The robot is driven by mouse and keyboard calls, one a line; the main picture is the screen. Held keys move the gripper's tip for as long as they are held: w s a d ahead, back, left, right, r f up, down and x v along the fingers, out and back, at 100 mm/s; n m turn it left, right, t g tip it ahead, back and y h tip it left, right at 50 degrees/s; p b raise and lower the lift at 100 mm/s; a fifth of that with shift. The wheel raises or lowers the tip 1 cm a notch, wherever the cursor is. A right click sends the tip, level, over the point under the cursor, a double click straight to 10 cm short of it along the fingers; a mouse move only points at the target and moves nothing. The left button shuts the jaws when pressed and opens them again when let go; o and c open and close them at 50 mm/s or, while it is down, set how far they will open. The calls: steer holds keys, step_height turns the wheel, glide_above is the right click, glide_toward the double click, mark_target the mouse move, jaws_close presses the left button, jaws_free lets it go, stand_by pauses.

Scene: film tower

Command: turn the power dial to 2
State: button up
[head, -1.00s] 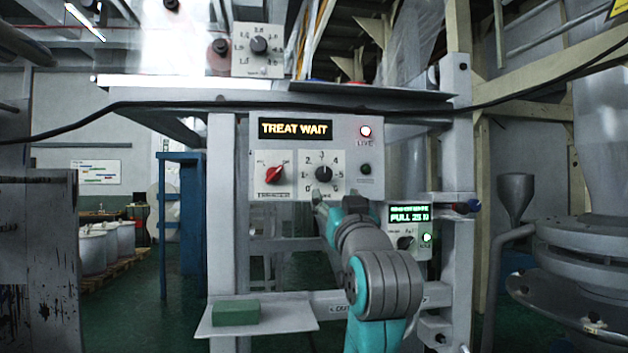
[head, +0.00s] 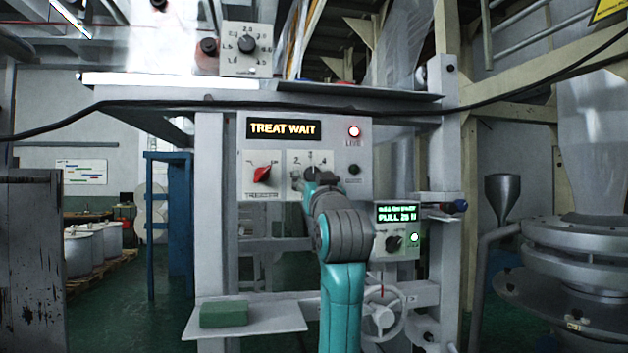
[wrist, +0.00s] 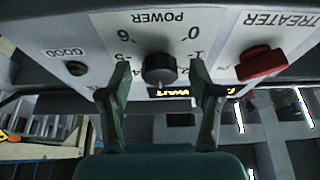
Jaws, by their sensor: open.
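The power dial (head: 312,172) is a dark round knob on a white scale plate, on the grey panel under the TREAT WAIT display (head: 283,129). My gripper (head: 311,184) covers its lower part in the head view. In the upside-down wrist view the dial (wrist: 159,67) sits between my two spread fingers, with a gap on each side. My gripper (wrist: 160,76) is open and faces the panel. The dial's pointer seems to aim near the middle of the scale, around 3, but the exact number is unclear.
The red treater switch (wrist: 262,62) is close beside one finger, and the green GOOD lamp (wrist: 77,68) is on the other side. A red LIVE lamp (head: 354,131) is lit. A shelf with a green block (head: 224,314) and a handwheel (head: 382,312) are below.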

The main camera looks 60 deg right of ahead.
steer(key=c, duration=1.1)
steer(key=shift+c, duration=0.2)
steer(key=shift+n, duration=0.3)
steer(key=n+t+y, duration=0.1)
steer(key=n, duration=0.3)
steer(key=n+t+y, duration=0.1)
steer(key=n+y, duration=0.1)
steer(key=n, duration=0.1)
steer(key=n+t+y, duration=0.1)
steer(key=n+y, duration=0.1)
steer(key=n, duration=0.2)
steer(key=shift+s+d+r+n, duration=0.15)
steer(key=shift+s+d+n, duration=0.05)
steer(key=shift+s+n, duration=0.1)
steer(key=shift+y, duration=0.3)
